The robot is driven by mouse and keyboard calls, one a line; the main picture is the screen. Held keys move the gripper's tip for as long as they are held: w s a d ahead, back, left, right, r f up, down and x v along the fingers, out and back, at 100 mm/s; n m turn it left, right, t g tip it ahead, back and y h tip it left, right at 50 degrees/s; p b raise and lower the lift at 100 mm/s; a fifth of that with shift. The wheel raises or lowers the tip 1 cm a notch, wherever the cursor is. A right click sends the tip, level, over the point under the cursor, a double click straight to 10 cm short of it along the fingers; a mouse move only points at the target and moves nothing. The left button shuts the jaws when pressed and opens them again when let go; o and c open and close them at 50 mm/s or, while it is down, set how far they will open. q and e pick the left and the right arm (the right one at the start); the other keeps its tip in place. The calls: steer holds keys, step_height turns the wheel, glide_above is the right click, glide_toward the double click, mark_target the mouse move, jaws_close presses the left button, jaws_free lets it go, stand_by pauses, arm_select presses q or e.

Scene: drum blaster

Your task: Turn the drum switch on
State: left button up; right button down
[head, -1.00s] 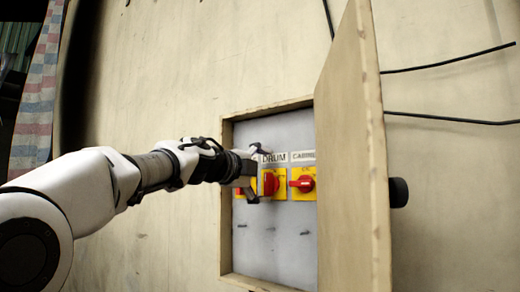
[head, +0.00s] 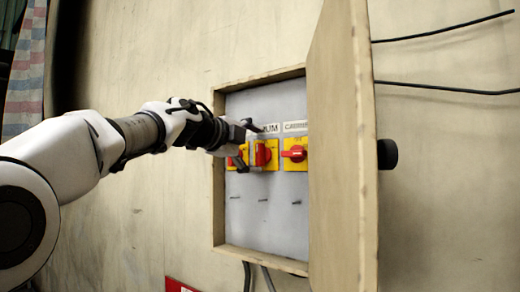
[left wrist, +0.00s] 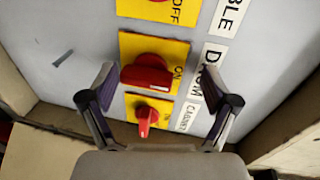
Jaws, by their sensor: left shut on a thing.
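The drum switch is a red knob (head: 263,153) on a yellow plate, the middle of three in the open panel box. It also shows in the left wrist view (left wrist: 147,74), its long side in line with the ON mark. The DRUM label (left wrist: 211,80) is beside it, partly hidden by a finger. My left gripper (head: 246,146) is at the panel; in the wrist view its fingers (left wrist: 160,90) are on both sides of the drum knob, shut on it. Exact contact is hard to see. My right gripper is not in view.
The cabinet switch (head: 294,152) is to the right, its knob sideways. Another switch (head: 238,158) is to the left, partly behind my gripper. The wooden door (head: 340,150) stands open on the right. Small pegs (head: 263,199) stick out below the switches.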

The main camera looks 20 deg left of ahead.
arm_select(q)
steer(key=f+b+v, duration=0.1)
steer(key=v, duration=0.6)
steer(key=shift+s+r, duration=0.2)
steer(key=shift+s, duration=0.2)
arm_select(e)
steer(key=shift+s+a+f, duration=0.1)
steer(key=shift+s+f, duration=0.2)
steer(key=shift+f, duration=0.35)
arm_select(q)
steer(key=shift+s, duration=0.2)
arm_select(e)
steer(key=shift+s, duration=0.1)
